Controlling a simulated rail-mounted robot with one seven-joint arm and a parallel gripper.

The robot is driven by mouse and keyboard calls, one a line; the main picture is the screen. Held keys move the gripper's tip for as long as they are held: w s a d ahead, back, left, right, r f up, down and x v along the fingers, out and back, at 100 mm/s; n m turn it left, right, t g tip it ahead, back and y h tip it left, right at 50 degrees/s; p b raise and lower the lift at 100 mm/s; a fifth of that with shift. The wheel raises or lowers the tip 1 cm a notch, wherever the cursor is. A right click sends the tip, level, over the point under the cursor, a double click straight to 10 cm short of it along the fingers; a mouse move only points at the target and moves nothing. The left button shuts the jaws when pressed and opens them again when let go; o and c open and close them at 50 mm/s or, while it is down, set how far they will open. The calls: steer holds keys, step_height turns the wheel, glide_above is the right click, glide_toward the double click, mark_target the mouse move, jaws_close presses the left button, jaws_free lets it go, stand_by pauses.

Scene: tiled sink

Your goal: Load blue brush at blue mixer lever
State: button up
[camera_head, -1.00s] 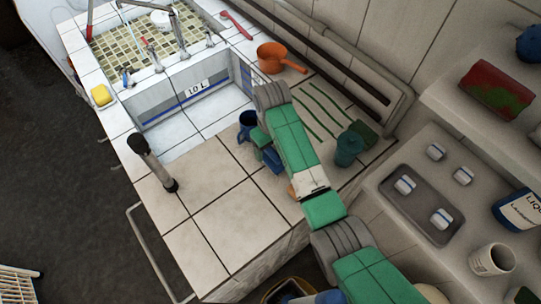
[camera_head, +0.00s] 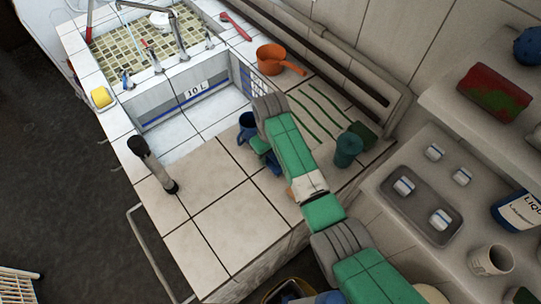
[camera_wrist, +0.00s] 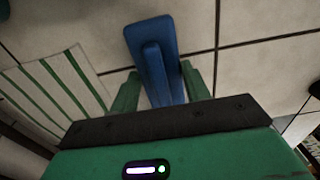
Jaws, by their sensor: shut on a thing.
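The blue brush (camera_wrist: 152,62) is between my gripper's two green fingers (camera_wrist: 158,84) in the wrist view, its long ridged body pointing away from the palm. My gripper is shut on it. In the head view, the hand is partly hidden under my arm above the counter, and blue parts (camera_head: 273,164) show beside it. A small blue lever (camera_head: 126,79) is on the left of the tap area, at the front edge of the tiled basin, well to the upper left of my gripper. Whether the brush touches the counter is unclear.
A yellow sponge (camera_head: 102,97) lies at the left. The front counter tiles (camera_head: 215,225) are clear.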

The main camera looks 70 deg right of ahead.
step_height(320, 180, up, 9)
steer(key=shift+r+b, duration=0.2)
steer(key=shift+b, duration=0.2)
steer(key=shift+r, duration=0.1)
